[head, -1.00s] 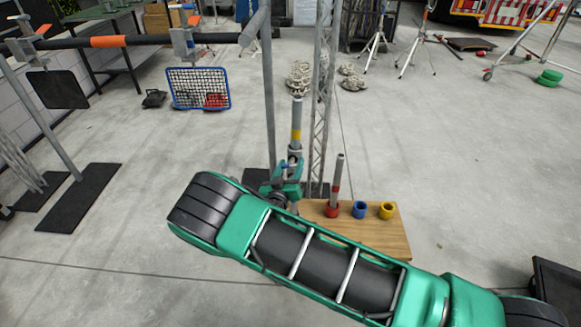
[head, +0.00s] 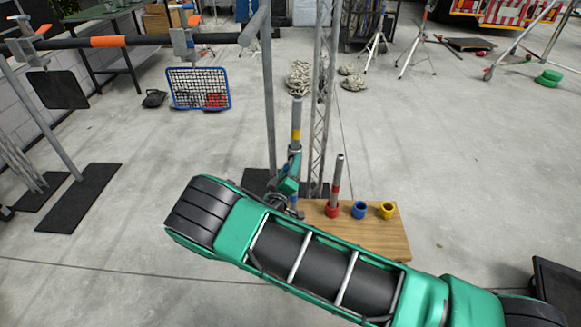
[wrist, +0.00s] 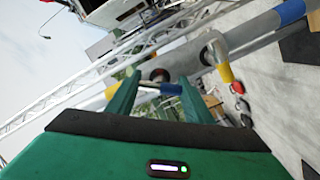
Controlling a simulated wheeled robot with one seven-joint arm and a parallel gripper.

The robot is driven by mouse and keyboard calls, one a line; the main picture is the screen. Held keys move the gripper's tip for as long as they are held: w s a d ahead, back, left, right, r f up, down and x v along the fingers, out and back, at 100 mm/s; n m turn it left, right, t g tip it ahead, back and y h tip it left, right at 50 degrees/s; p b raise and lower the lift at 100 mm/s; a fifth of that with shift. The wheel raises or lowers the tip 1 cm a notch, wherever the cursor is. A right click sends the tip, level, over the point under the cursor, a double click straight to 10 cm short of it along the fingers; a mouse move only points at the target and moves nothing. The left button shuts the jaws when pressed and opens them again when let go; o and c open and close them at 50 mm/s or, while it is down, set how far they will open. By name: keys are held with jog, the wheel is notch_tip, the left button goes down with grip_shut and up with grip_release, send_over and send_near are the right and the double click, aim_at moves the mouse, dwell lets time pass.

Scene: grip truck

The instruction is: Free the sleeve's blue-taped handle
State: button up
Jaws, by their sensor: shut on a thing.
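A grey tube, which looks like the sleeve (head: 297,112), stands upright with a yellow band, behind my forearm in the head view. In the wrist view, the sleeve (wrist: 258,27) runs slantwise with a blue band near its upper right end. Bent handles stick out near it; one has yellow tape (wrist: 225,73), and another yellow piece (wrist: 112,92) shows at the left. My gripper (wrist: 160,86) is shut on the blue-taped handle (wrist: 171,89), which lies across between the fingers. In the head view, my gripper (head: 289,182) is beside the tube's lower part, where the grip is too small to make out.
A wooden board (head: 385,238) on the floor carries red, blue (head: 359,209) and yellow (head: 387,210) cups. A red-banded rod (head: 337,178) stands in the red cup. A lattice truss (head: 322,100) and a grey post rise close behind the tube. The floor to the right is mostly clear.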

jog(key=shift+a, duration=0.2)
jog(key=o, duration=1.1)
jog(key=shift+c, duration=0.2)
jog(key=shift+s, duration=0.1)
jog(key=v, duration=1)
jog(key=shift+s, duration=0.25)
jog(key=shift+a, duration=0.1)
